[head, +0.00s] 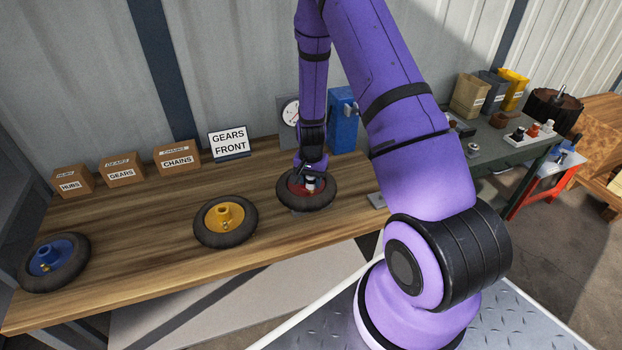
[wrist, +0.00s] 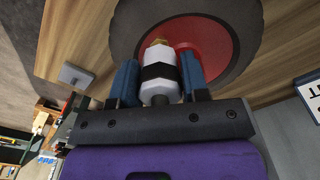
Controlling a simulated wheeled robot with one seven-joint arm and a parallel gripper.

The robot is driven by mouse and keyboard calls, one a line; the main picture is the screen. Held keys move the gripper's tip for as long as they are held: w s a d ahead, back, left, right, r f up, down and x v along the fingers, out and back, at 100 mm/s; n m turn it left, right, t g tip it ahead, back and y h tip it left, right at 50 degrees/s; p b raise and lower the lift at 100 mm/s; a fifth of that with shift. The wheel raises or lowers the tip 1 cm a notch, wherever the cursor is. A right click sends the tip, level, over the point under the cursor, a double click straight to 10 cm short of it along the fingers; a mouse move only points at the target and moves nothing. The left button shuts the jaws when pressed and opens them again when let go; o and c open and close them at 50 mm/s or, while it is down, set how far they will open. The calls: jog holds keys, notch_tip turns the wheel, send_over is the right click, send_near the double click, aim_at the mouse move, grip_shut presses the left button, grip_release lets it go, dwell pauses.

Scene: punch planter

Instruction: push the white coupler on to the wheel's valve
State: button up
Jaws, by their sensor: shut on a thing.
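My gripper (head: 312,170) is over the wheel with the red hub (head: 296,189), the rightmost of three wheels on the wooden bench. In the wrist view my gripper's blue fingers (wrist: 158,80) are shut on the white coupler (wrist: 157,88), which has a black band around its middle. The coupler also shows below my gripper in the head view (head: 311,184). A brass tip (wrist: 159,43) shows at the coupler's far end, against the red hub. I cannot tell whether this is the wheel's valve or how far the coupler is on it.
A yellow-hub wheel (head: 225,217) and a blue-hub wheel (head: 48,258) lie to the left. A sign (head: 229,143), a dial (head: 290,111) and a blue box (head: 343,122) stand behind. A tray (head: 529,138) with several small couplers is on the grey table at right.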

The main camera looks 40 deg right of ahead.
jog(key=shift+r, duration=0.1)
jog(key=shift+r, duration=1.4)
jog(key=shift+f, duration=1.55)
dwell(0.4)
jog(key=shift+r, duration=0.1)
jog(key=shift+r, duration=1.4)
